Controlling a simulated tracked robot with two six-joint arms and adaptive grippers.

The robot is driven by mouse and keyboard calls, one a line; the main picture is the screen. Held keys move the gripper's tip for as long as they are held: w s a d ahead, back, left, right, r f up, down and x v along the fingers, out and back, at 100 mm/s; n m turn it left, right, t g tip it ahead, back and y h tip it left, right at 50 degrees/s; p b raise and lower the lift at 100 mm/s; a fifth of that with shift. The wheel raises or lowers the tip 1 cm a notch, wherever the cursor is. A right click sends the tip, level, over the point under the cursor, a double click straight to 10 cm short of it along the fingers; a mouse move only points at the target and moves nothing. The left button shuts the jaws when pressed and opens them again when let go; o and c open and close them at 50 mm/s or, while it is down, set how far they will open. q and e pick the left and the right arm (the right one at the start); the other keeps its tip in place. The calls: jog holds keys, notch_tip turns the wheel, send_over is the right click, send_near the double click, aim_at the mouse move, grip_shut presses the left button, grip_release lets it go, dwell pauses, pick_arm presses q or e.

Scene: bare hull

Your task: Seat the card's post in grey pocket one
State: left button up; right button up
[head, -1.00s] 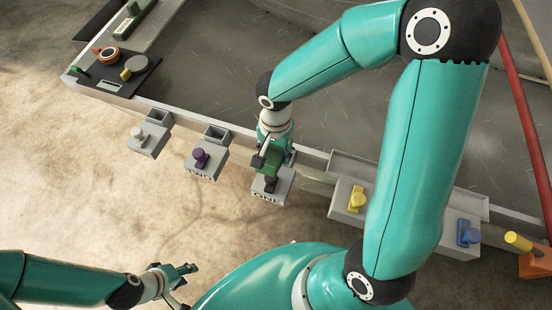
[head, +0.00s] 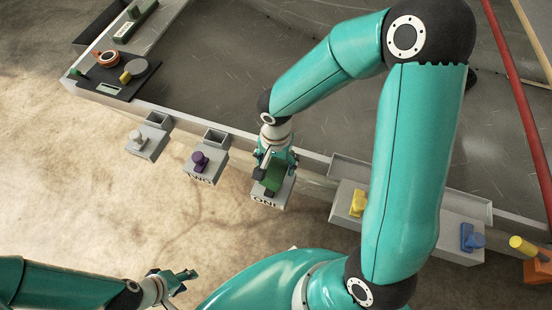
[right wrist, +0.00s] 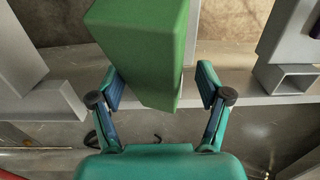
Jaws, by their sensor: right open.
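The green card (head: 273,176) stands at the grey pocket block marked ONE (head: 268,201). Its lower end meets the block; its post is hidden, so I cannot tell how deep it sits. My right gripper (head: 275,160) is open around the card's upper part. In the right wrist view the card (right wrist: 145,50) is a thick green block, slightly turned, between the spread fingers of my right gripper (right wrist: 165,95). Gaps show beside the card. My left gripper (head: 180,282) is low at the left, away from the blocks, and appears empty; its opening is unclear.
A grey block marked TWO with a purple peg (head: 199,160) and a block with a white peg (head: 137,139) stand to the left. A yellow peg (head: 358,203) and a blue peg (head: 471,238) are to the right. A dark tray (head: 128,84) lies at upper left.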

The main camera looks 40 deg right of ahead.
aim_at(274, 162)
jog(key=shift+f+p, duration=0.1)
jog(key=shift+p, duration=0.2)
notch_tip(274, 162, up, 17)
jog(key=p, duration=0.2)
jog(key=shift+a, duration=0.25)
